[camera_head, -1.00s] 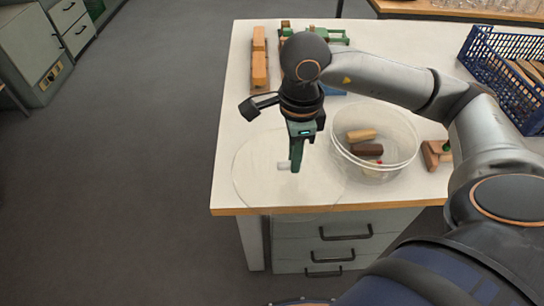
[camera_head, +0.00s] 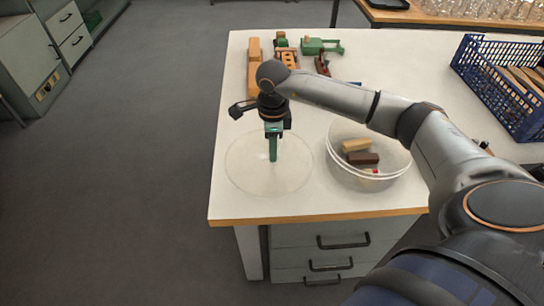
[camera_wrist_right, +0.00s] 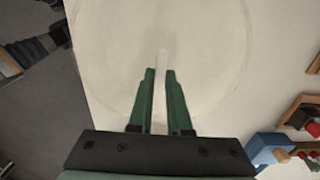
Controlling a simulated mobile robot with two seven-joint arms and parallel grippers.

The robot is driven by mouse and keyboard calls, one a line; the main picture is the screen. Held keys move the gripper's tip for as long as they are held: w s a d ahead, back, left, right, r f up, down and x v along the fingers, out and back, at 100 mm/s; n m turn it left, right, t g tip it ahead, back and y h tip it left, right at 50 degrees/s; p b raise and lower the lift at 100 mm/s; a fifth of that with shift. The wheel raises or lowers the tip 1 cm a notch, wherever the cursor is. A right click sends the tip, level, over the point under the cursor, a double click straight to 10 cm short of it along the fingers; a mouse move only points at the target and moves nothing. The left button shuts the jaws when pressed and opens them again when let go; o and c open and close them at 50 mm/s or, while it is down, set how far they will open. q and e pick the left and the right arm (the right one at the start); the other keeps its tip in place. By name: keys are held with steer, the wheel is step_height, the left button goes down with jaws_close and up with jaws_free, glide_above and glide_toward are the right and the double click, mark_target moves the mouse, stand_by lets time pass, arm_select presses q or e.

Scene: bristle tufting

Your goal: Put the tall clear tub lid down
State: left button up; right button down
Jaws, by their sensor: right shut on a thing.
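The tall clear tub lid (camera_head: 243,165) is a faint round disc, level over the front left of the white table, left of the clear tub. My right gripper (camera_head: 272,158) points down at the lid's middle. In the right wrist view, its green fingers (camera_wrist_right: 160,75) are shut on the lid's pale upright handle, with the lid (camera_wrist_right: 205,60) spread out beyond them. Whether the lid touches the tabletop or hangs just above it, I cannot tell. My left gripper is not in view.
The open clear tub (camera_head: 345,177) holds a beige block, a brown block and a small red piece. A blue crate (camera_head: 490,92) stands at the right. Wooden and green pieces (camera_head: 288,60) lie at the back. The table's front edge (camera_head: 310,217) is close to the lid.

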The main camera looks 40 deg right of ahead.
steer(key=shift+w+f, duration=0.3)
steer(key=shift+f, duration=0.15)
step_height(320, 180, down, 3)
steer(key=c, duration=1.3)
jaws_free()
steer(key=shift+f, duration=0.15)
steer(key=o, duration=0.4)
steer(key=shift+d, duration=0.1)
steer(key=shift+o, duration=0.2)
steer(key=shift+r, duration=0.25)
step_height(320, 180, up, 12)
